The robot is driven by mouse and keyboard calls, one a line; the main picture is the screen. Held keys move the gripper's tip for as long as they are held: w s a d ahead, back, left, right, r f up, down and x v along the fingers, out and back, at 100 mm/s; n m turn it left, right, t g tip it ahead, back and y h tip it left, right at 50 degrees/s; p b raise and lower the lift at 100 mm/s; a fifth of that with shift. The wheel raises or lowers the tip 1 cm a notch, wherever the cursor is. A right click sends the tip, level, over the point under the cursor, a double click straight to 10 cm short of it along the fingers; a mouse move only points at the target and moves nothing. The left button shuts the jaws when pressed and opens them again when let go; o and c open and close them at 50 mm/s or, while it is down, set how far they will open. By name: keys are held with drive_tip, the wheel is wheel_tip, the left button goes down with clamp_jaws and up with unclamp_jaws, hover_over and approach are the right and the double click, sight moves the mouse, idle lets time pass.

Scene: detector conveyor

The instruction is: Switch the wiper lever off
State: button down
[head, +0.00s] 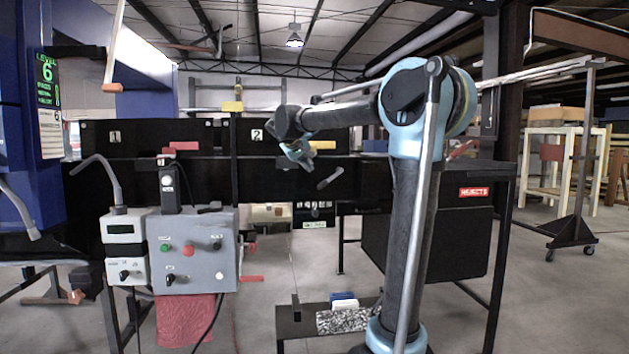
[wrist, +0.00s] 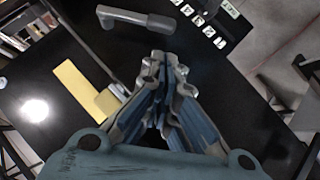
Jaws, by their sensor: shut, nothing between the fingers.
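A grey lever (head: 330,178), which looks like the wiper lever, is mounted on the black front panel of the conveyor. It slants up to the right in the head view. In the wrist view the lever (wrist: 138,19) lies across the top, just beyond my fingertips. My gripper (head: 303,158) is in front of the panel, up and left of the lever. In the wrist view my gripper (wrist: 165,62) has its fingers together with nothing between them. It appears apart from the lever.
A yellow plate (wrist: 85,90) is left of my fingers in the wrist view. A grey control box (head: 205,250) with buttons and knobs stands at left. A black bin marked as rejects (head: 440,240) is at right. A low bench (head: 290,325) stands on the floor in front.

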sight(330, 178)
idle(0.3)
drive_tip(key=x, duration=1)
drive_tip(key=shift+d, duration=0.2)
drive_tip(key=shift+f, duration=0.1)
